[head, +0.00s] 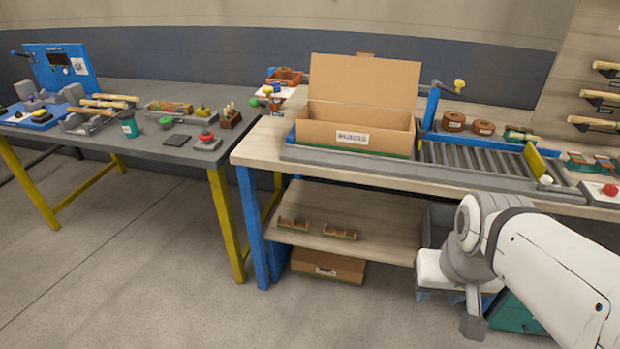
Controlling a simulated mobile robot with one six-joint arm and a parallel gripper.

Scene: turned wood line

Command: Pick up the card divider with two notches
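Two small brown pieces that look like card dividers lie on the wooden lower shelf (370,205) of the right bench. One is the left divider (293,225), the other the right divider (340,232). Both have raised parts along the top with gaps between; they are too small to count the notches surely. My gripper (473,326) hangs low at the right, in front of the bench and well apart from both pieces. Its fingers are too small and edge-on to show whether they are open, and nothing is seen held in it.
An open cardboard box (330,128) with a label stands on the right bench (262,150), beside a roller conveyor (470,158). A closed carton (328,266) sits under the shelf. A grey bench (150,95) with tools stands left. The floor in front is clear.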

